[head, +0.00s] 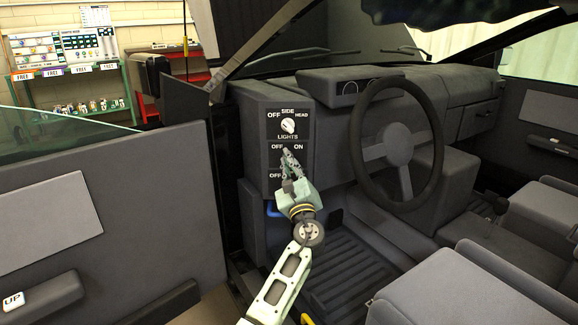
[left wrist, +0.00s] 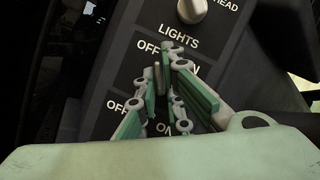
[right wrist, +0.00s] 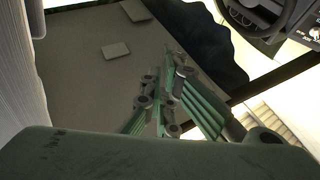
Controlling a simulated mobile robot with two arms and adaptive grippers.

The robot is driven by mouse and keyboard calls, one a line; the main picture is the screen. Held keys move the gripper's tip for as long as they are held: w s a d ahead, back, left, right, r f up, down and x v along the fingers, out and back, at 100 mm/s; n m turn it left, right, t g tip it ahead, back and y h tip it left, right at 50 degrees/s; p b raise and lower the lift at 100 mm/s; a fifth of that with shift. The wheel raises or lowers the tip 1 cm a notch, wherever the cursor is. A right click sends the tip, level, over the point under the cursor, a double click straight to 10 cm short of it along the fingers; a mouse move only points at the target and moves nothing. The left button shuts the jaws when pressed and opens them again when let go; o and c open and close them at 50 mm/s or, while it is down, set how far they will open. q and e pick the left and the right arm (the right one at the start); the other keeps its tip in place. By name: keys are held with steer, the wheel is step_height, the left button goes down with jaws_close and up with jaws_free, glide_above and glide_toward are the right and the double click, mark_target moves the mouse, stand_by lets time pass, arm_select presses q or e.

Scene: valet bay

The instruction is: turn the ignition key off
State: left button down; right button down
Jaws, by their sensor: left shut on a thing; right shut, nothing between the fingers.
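The dark switch panel (head: 262,150) stands left of the steering wheel, with a lights knob on top and two OFF/ON rows below. My left gripper (head: 291,160) is at the upper OFF/ON row and covers much of it. In the left wrist view, its fingers (left wrist: 164,78) are shut on a thin grey piece, the ignition key (left wrist: 157,77), between the OFF and ON words. The key's exact angle is hard to tell behind the fingers. My right gripper (right wrist: 160,95) is shut and empty, away from the panel; it is out of the head view.
The lights knob (head: 288,125) is just above my left gripper. The steering wheel (head: 434,150) is to the right. The open door (head: 110,200) with an UP button (head: 13,301) is on the left. A blue handle (head: 272,209) sits below the panel. Seats are at the lower right.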

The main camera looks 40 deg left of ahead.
arm_select(q)
steer(key=c, duration=1.9)
jaws_free()
steer(key=shift+o, duration=0.2)
steer(key=v, duration=1.2)
steer(key=shift+f, duration=0.1)
